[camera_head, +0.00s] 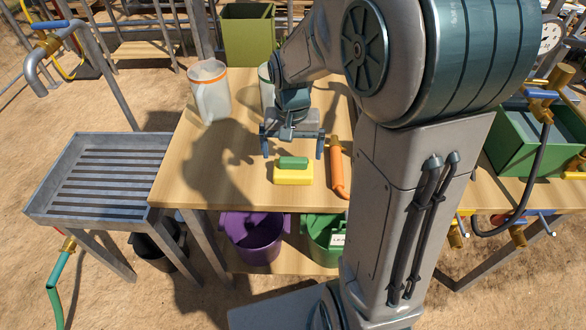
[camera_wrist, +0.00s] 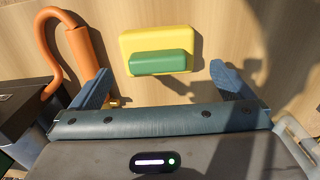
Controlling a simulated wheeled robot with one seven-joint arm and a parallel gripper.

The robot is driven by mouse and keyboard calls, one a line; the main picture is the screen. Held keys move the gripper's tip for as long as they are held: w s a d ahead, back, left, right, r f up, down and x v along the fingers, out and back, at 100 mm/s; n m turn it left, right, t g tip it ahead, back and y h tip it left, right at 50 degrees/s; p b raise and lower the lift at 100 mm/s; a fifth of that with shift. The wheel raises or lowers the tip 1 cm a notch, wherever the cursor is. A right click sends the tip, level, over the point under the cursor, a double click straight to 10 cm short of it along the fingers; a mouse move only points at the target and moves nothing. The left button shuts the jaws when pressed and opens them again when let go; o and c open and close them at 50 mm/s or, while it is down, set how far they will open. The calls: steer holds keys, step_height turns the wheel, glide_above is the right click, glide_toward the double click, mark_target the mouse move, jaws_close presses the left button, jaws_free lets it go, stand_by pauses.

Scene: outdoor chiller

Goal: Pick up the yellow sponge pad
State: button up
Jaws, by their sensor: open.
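The yellow sponge pad (camera_head: 294,177) lies flat on the wooden table near its front edge, with a green block-shaped top part. It also shows in the wrist view (camera_wrist: 158,36), where its yellow base and green top are both plain. My gripper (camera_head: 292,150) is open and empty, above and just behind the pad in the head view. In the wrist view the two blue fingers (camera_wrist: 162,82) stand apart, with the pad ahead of them and roughly centred between them. The fingers do not touch the pad.
An orange curved tool (camera_head: 337,168) lies close right of the pad; it shows in the wrist view (camera_wrist: 80,50). A white pitcher (camera_head: 211,97) stands at the back left. Purple (camera_head: 252,240) and green buckets (camera_head: 322,238) sit below. The table's left part is clear.

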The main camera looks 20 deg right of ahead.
mark_target(293, 159)
steer(key=shift+d+f, duration=0.15)
steer(key=shift+f, duration=3)
steer(key=c, duration=0.7)
steer(key=shift+c, duration=0.2)
step_height(293, 159, up, 10)
steer(key=shift+r, duration=0.1)
steer(key=shift+o, duration=0.6)
